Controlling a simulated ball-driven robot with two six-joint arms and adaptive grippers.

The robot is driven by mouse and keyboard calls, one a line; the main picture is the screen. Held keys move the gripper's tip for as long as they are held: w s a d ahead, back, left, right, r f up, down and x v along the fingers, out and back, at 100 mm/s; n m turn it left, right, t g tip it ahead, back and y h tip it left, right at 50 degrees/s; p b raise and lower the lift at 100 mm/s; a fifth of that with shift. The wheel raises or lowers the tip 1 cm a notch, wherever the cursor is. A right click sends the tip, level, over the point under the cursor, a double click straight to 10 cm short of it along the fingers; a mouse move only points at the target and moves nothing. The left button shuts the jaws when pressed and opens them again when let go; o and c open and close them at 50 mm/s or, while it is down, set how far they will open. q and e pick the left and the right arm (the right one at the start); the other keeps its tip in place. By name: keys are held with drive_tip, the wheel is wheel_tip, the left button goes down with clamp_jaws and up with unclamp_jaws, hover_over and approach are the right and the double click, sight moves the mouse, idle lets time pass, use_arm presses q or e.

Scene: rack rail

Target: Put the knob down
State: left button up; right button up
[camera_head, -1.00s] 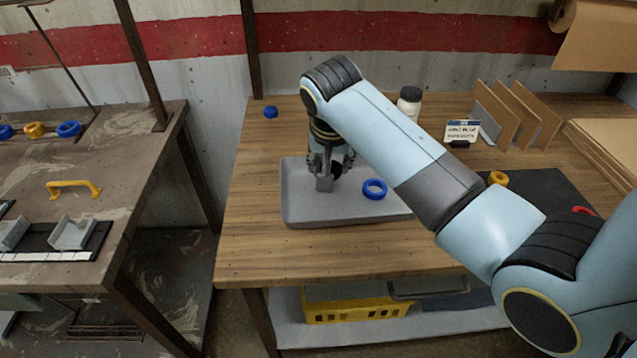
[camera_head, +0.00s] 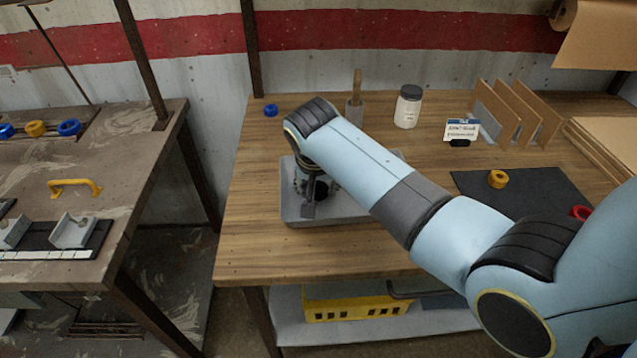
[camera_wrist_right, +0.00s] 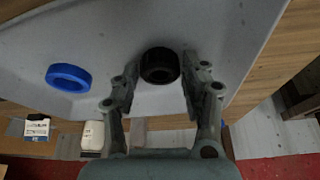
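The black knob (camera_wrist_right: 160,65) sits between the fingertips of my right gripper (camera_wrist_right: 160,75) in the right wrist view, with a finger close on each side. In the head view my right gripper (camera_head: 309,205) points down over the left part of the grey tray (camera_head: 345,216), and the knob shows as a dark patch (camera_head: 322,188) beside a finger. The knob is low over the tray floor; whether it touches is unclear. My left gripper is not in view.
A blue ring (camera_wrist_right: 68,77) lies in the tray; my arm hides it in the head view. A white jar (camera_head: 408,107), a holder with a wooden handle (camera_head: 355,100) and upright boards (camera_head: 505,112) stand behind.

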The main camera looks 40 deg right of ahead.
drive_tip(key=shift+o, duration=1.2)
drive_tip(key=shift+r, duration=0.2)
drive_tip(key=v, duration=1.2)
drive_tip(key=shift+p, duration=0.35)
drive_tip(key=shift+f, duration=0.1)
